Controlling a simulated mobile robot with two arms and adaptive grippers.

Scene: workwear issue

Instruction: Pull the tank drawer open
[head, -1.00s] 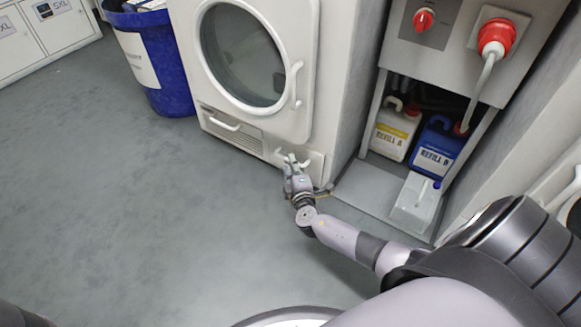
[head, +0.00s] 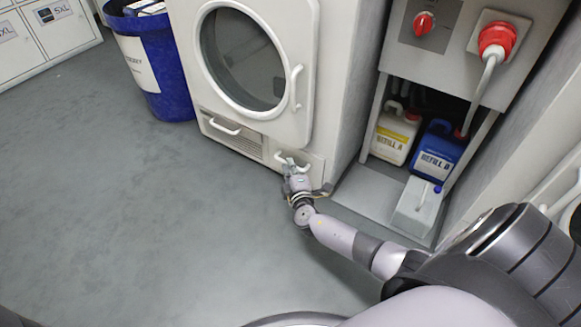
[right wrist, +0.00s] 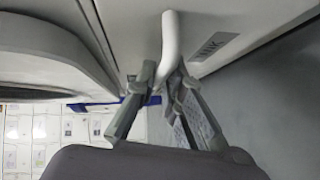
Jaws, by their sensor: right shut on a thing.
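The tank drawer (head: 315,167) is a small white front low on the right of the white dryer, and it looks flush with the dryer. Its white bar handle (right wrist: 170,38) stands out from the front in the right wrist view. A grey label ending in "NK" (right wrist: 215,47) is beside it. My right gripper (head: 291,166) is down at this handle in the head view. In the right wrist view its two fingers (right wrist: 167,85) are shut on the handle from both sides. My left gripper is not in view.
The dryer's round door (head: 243,60) is shut above, with a louvred panel (head: 235,135) left of the drawer. A blue bin (head: 155,70) stands left. The floor (head: 150,230) in front is clear.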

